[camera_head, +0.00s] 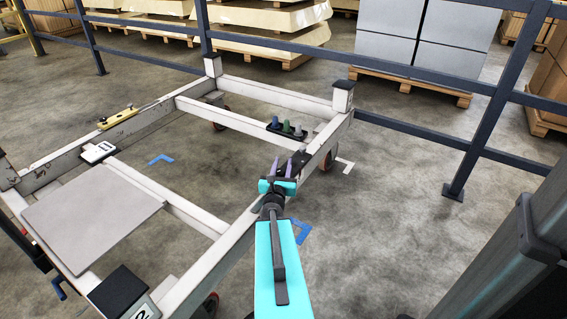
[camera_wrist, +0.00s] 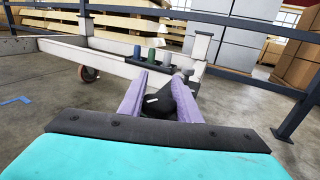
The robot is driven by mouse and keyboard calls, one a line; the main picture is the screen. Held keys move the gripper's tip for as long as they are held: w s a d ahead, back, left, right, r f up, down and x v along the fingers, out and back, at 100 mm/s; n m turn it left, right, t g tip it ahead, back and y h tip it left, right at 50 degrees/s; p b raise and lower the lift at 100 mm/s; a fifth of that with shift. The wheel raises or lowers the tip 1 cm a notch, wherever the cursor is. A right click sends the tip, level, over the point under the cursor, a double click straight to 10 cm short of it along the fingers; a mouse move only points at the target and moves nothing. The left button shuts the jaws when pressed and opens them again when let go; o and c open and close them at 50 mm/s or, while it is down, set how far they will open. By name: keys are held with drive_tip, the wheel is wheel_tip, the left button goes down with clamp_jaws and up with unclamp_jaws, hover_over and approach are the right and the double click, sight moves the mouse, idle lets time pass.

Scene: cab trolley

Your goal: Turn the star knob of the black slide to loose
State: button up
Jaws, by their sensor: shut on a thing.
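My gripper (camera_head: 287,166), with two purple fingers, is at the inner side of the trolley's right-hand rail. In the wrist view its fingers (camera_wrist: 160,88) stand on either side of a black knob (camera_wrist: 160,103) and are shut on it. The knob has a short white mark on its face. The fingers hide its sides, so I cannot tell its full star shape or how far it is turned. The black slide behind the knob is mostly hidden by the gripper.
The white trolley frame (camera_head: 262,97) stands on the concrete floor. A black holder with a blue peg (camera_head: 275,122), a green peg (camera_head: 287,127) and a grey peg (camera_head: 298,131) sits just beyond my gripper. A grey plate (camera_head: 92,210) lies at the left. A dark railing (camera_head: 420,133) runs behind.

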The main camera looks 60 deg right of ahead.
sight(281, 169)
drive_tip(key=shift+w+a+f+n+t+y+p, duration=0.15)
drive_tip(key=shift+n+t+y+p, duration=0.15)
drive_tip(key=shift+n+t+y, duration=0.25)
idle(0.4)
drive_tip(key=o, duration=1.1)
drive_tip(key=shift+c, duration=0.2)
drive_tip(key=shift+s+a+r+p, duration=0.2)
drive_tip(key=shift+a+p, duration=0.1)
drive_tip(key=shift+p, duration=0.65)
drive_tip(key=p+v, duration=0.2)
drive_tip(key=p, duration=0.2)
drive_tip(key=shift+s+a+p, duration=0.1)
drive_tip(key=shift+a+p, duration=0.05)
drive_tip(key=shift+p, duration=0.2)
drive_tip(key=p+v, duration=0.7)
drive_tip(key=p, duration=0.1)
drive_tip(key=shift+s+a+f+p, duration=0.1)
drive_tip(key=shift+s+a+p, duration=0.05)
drive_tip(key=shift+a+p, duration=0.2)
drive_tip(key=shift+p+v, duration=1.2)
drive_tip(key=shift+v, duration=0.3)
drive_tip(key=shift+f, duration=0.2)
